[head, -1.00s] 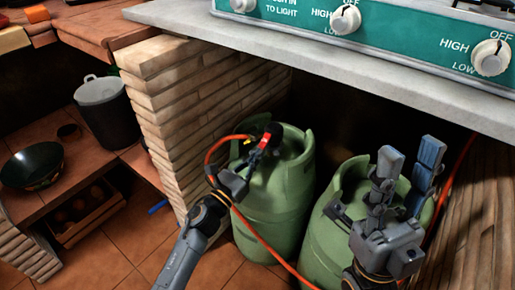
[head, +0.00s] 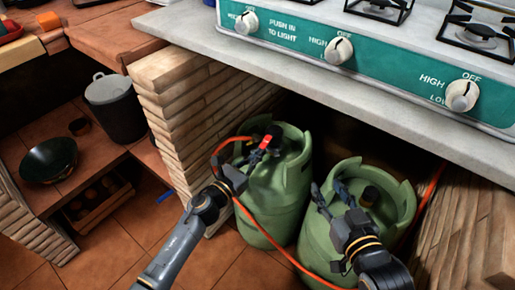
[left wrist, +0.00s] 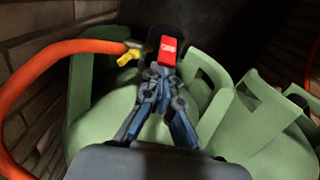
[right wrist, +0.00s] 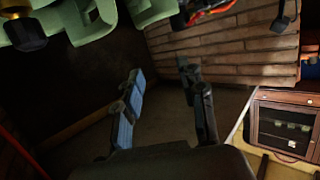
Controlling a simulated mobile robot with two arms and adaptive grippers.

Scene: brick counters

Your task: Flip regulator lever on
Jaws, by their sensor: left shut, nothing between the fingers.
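The red regulator lever (head: 266,141) is on the regulator at the top of the left green gas cylinder (head: 270,200). In the left wrist view the lever (left wrist: 168,50) points up and carries a small pale label. My left gripper (head: 256,156) is shut and empty, its fingertips (left wrist: 163,72) right at the lever's lower end. I cannot tell whether they touch it. The black regulator body is partly hidden behind the fingers. My right gripper (head: 327,195) is open and empty in front of the right cylinder (head: 392,200); its fingers (right wrist: 158,72) are apart in the right wrist view.
An orange hose (head: 250,222) runs from the regulator past my left gripper and across the cylinder fronts. A brick wall (head: 180,110) stands left of the cylinders. The counter and green stove panel (head: 400,70) overhang them. A dark pot (head: 113,108) stands further left.

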